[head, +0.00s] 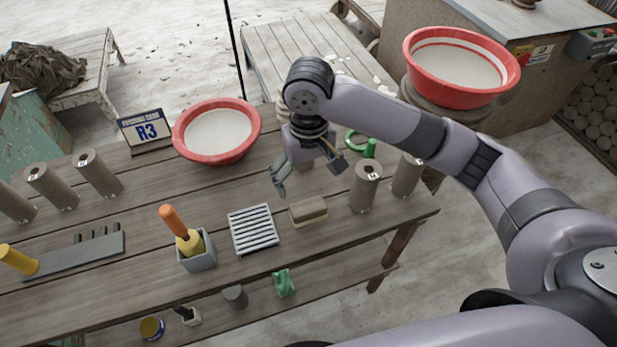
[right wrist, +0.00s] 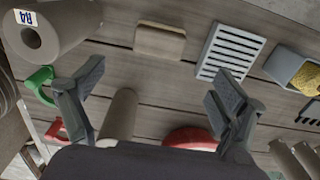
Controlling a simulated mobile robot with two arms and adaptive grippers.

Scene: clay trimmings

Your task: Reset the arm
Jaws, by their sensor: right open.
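My right arm reaches in from the right over the wooden table (head: 150,270). My right gripper (head: 308,174) hangs above the table's right part, behind a tan block (head: 308,210). Its fingers are spread apart and hold nothing. In the right wrist view the open gripper (right wrist: 158,88) shows both fingers, with a beige cylinder (right wrist: 120,115) lying in view between them. The tan block also shows beyond the fingers (right wrist: 160,40). My left gripper is not in view.
Grey cylinders (head: 365,187) stand right of the gripper, near a green ring-shaped item (head: 356,139). A slatted grey rack (head: 253,229) and a grey box (head: 197,250) stand left. A red basin (head: 217,132) sits behind left; another red basin (head: 460,68) stands higher right.

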